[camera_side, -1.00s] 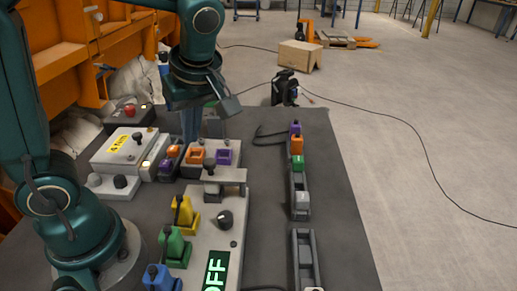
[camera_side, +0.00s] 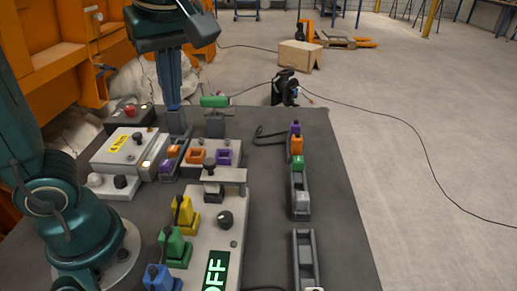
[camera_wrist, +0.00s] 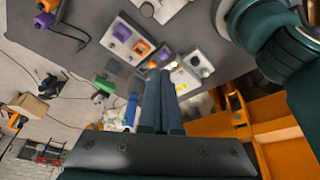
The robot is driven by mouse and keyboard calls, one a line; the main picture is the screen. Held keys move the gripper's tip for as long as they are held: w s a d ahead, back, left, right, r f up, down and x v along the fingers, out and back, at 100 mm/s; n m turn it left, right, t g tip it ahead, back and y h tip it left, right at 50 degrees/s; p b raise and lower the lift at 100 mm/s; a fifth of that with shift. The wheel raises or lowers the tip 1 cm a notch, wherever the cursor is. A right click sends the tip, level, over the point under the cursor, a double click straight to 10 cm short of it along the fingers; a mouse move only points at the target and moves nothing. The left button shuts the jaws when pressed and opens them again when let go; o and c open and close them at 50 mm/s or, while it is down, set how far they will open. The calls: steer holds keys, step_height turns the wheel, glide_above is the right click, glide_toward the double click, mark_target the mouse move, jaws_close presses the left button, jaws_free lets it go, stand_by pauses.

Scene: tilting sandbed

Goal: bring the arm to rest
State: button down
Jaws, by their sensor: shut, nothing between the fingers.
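My gripper (camera_side: 176,125) hangs pointing down over the far left part of the dark table (camera_side: 270,215) in the side view. Its fingers are shut and empty; in the wrist view the closed fingers (camera_wrist: 160,78) lie side by side. The fingertips are near the white box with the yellow label (camera_side: 122,147) and the orange and purple sockets (camera_side: 212,150). I cannot tell how high the tips are above the table. My upper wrist is cut off by the top edge of the side view.
A green handle on a grey stand (camera_side: 214,102) is right of my fingers. Yellow (camera_side: 184,212), green (camera_side: 174,246) and blue (camera_side: 158,278) levers stand nearer, beside an OFF display (camera_side: 215,271).

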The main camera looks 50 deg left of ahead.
steer(key=s+d+f+m+t+h, duration=0.1)
steer(key=f+m, duration=0.2)
steer(key=m, duration=0.2)
steer(key=s+d+f+m+t+h, duration=0.1)
steer(key=f+m+t, duration=0.1)
steer(key=m, duration=0.3)
steer(key=s+d+f+m+t+h, duration=0.1)
steer(key=s+d+f+m, duration=0.1)
steer(key=m, duration=0.3)
steer(key=shift+f+t+h, duration=0.3)
steer(key=shift+f+h, duration=0.1)
steer(key=shift+f, duration=0.45)
steer(key=shift+w+d+r+m, duration=0.15)
steer(key=shift+w+m, duration=0.2)
steer(key=shift+m, duration=0.65)
